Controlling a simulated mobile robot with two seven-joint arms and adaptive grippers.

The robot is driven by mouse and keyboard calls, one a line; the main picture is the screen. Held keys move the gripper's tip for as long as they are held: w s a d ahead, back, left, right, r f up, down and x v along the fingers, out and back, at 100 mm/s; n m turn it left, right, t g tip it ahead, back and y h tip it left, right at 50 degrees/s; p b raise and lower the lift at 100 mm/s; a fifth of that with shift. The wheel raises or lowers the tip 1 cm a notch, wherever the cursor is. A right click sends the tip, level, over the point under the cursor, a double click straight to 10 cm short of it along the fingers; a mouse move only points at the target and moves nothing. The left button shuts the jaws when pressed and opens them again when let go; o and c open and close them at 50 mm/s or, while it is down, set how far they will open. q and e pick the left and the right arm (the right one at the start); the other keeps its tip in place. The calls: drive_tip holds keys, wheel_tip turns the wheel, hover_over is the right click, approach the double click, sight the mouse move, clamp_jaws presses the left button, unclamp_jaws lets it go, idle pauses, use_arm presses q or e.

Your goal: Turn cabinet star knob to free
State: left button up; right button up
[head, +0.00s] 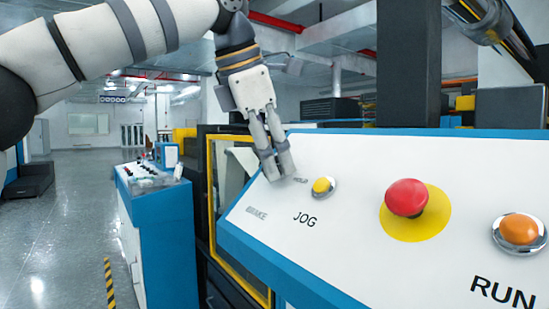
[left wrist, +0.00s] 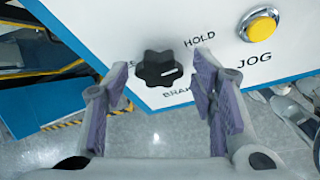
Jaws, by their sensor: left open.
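The black star knob (left wrist: 159,68) sits on the white panel (head: 340,165) near its lower edge, with a white mark on its right side. HOLD is printed above right of it and BRAKE below it; another label at its left is mostly hidden. My left gripper (head: 278,172) is open, reaching down over the panel's left end and hiding the knob in the head view. In the left wrist view its purple-padded fingers (left wrist: 162,92) stand on either side of the knob, with gaps on both sides.
A yellow JOG button (head: 321,186) lies just right of the gripper. A red mushroom button (head: 407,198) and an orange RUN button (head: 518,229) are further right. A dark post (head: 408,65) rises behind the panel. A blue console (head: 160,235) stands at left; open floor lies beyond.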

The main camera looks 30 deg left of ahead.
use_arm(q)
drive_tip(key=shift+w+f, duration=0.15)
drive_tip(key=shift+f, duration=0.1)
drive_tip(key=shift+c, duration=0.2)
drive_tip(key=c, duration=1.1)
